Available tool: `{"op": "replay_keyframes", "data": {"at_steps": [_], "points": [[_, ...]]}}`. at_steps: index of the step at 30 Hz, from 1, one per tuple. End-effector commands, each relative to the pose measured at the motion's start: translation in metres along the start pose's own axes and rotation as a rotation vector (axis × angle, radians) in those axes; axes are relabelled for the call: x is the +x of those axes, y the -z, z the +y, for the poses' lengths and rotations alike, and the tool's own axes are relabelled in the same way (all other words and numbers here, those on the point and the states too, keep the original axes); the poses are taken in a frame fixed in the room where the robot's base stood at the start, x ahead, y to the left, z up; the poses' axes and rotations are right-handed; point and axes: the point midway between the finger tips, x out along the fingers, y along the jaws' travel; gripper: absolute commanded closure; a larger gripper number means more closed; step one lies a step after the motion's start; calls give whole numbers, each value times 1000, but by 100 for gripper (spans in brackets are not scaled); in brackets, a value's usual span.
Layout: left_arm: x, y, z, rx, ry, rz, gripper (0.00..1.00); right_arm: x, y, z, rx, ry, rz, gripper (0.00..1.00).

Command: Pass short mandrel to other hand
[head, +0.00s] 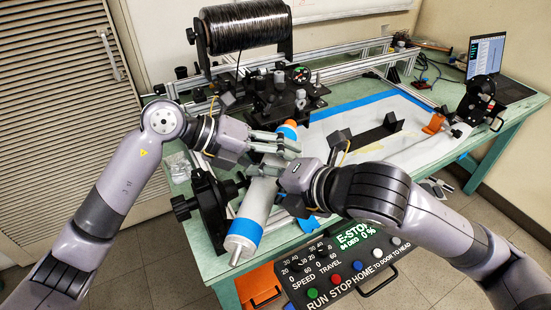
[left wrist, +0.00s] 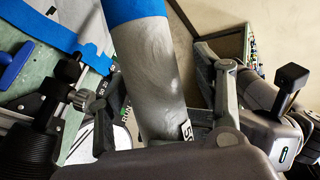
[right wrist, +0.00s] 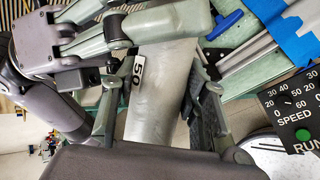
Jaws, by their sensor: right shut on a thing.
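The short mandrel (head: 257,202) is a silver-grey cylinder with blue bands near its ends, held tilted in the head view. Its near end with a metal stub points down and left. My right gripper (head: 264,167) is shut on its middle; the right wrist view shows the mandrel (right wrist: 155,105) between the fingers, with a "50" label. My left gripper (head: 284,145) is around the mandrel further up, close to my right gripper. In the left wrist view the mandrel (left wrist: 148,70) lies between its spread fingers, with a gap on the right side.
A black fibre spool (head: 245,25) and winding carriage (head: 290,95) stand behind on the green table (head: 470,130). A black stand (head: 208,205) is close on the left. The control panel (head: 345,265) is in front. A laptop (head: 490,60) sits far right.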

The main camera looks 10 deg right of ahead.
Motion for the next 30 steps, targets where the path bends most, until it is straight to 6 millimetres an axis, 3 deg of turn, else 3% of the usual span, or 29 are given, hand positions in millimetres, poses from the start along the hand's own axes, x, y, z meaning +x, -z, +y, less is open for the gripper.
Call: {"op": "replay_keyframes", "data": {"at_steps": [26, 27, 30], "points": [[0, 2, -6, 7, 12, 3, 100, 1, 2, 0, 2, 0, 6, 100], [0, 1, -8, 8, 15, 2, 100, 1, 2, 0, 2, 0, 7, 58], [0, 1, -7, 7, 13, 1, 100, 1, 2, 0, 2, 0, 6, 51]]}}
